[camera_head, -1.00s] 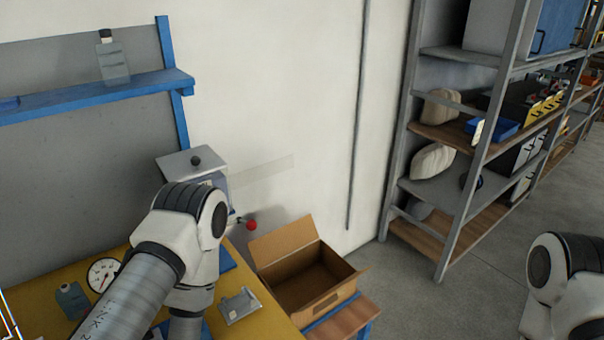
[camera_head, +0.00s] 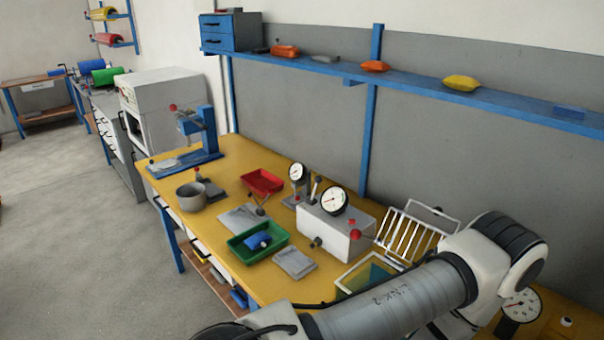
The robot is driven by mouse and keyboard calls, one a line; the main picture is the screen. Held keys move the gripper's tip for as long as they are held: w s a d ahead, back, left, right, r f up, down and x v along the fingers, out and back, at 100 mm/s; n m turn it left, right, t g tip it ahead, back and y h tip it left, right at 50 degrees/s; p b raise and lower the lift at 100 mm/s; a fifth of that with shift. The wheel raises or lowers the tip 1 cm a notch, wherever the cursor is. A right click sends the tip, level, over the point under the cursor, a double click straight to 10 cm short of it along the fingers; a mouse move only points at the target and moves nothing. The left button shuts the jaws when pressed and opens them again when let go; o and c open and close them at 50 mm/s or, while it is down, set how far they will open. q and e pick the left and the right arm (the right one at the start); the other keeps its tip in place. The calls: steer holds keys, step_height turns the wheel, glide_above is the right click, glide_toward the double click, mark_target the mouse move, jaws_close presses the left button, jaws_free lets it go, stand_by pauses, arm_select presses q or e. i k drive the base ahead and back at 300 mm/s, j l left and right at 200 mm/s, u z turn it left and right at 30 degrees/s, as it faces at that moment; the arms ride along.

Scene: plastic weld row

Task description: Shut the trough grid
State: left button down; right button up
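The trough grid (camera_head: 408,235), a white frame with several parallel bars, stands raised and tilted at the back of its trough. The trough (camera_head: 345,284) has a pale rim and a bluish-green inside, and stands on the yellow bench just below the grid. My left arm crosses in front from the lower left and hides the trough's near right part and the grid's lower right. The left gripper is not visible; the arm's far end bends down out of sight. My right gripper is not in view.
A green tray (camera_head: 257,241), a grey plate (camera_head: 294,263) and a red tray (camera_head: 262,182) lie farther left. A blue shelf (camera_head: 420,80) runs above the bench.

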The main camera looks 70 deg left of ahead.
mark_target(437, 210)
steer(key=u, duration=1.55)
